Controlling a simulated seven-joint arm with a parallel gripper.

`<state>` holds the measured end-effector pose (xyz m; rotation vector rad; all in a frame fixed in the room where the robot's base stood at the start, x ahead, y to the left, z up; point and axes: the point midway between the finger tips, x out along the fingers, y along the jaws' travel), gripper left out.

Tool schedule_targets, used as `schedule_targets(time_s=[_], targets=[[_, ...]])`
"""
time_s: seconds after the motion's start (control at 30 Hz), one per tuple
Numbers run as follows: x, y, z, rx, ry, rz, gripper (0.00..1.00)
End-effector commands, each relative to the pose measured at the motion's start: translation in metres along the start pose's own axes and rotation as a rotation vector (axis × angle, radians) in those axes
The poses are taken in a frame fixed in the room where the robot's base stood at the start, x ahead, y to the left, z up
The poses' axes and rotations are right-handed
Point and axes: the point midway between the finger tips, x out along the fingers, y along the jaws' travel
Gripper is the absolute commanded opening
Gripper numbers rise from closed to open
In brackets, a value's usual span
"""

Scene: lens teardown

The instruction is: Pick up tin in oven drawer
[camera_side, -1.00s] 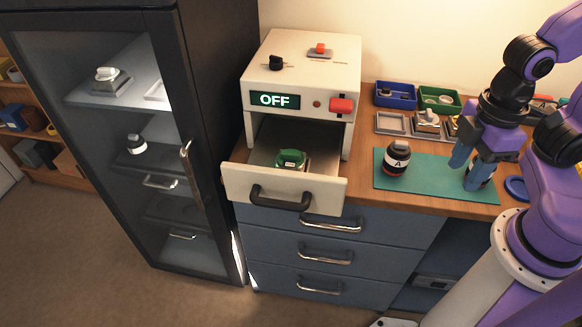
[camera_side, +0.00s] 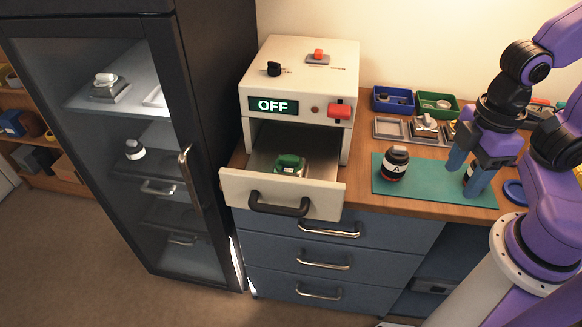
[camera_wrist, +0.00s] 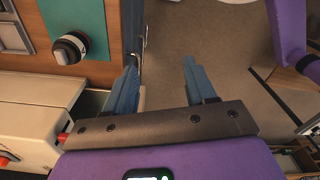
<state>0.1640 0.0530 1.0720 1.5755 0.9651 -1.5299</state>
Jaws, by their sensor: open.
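The oven (camera_side: 300,72) is cream-coloured with a display reading OFF. Its drawer (camera_side: 232,187) is pulled open at the front. My gripper (camera_side: 461,178) is over the right part of the green mat, to the right of the drawer and well away from the tin. In the wrist view my gripper (camera_wrist: 160,82) has its blue fingers apart with nothing between them, and the floor shows beyond. The tin cannot be made out in the wrist view.
A black-and-white lens marked A (camera_side: 394,164) stands on the green mat (camera_side: 420,186); another object is partly hidden behind my fingers. Blue (camera_side: 393,99) and green (camera_side: 438,105) bins stand behind. A dark glass-door cabinet (camera_side: 215,130) is left of the oven.

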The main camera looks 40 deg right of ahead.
Motion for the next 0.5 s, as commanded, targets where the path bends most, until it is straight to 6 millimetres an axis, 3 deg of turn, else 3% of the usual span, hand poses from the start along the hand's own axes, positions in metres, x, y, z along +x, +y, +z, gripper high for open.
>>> schedule_targets(time_s=[0.03,0.1,0.13,0.37,0.5], targets=[[0.0,0.0,0.0,0.0,0.0,0.0,0.74],[0.0,0.0,0.0,0.0,0.0,0.0,0.97],[0.0,0.0,0.0,0.0,0.0,0.0,1.0],[0.0,0.001,-0.001,0.005,0.0,0.0,1.0],[-0.004,0.007,-0.017,0.081,-0.002,0.001,1.0]])
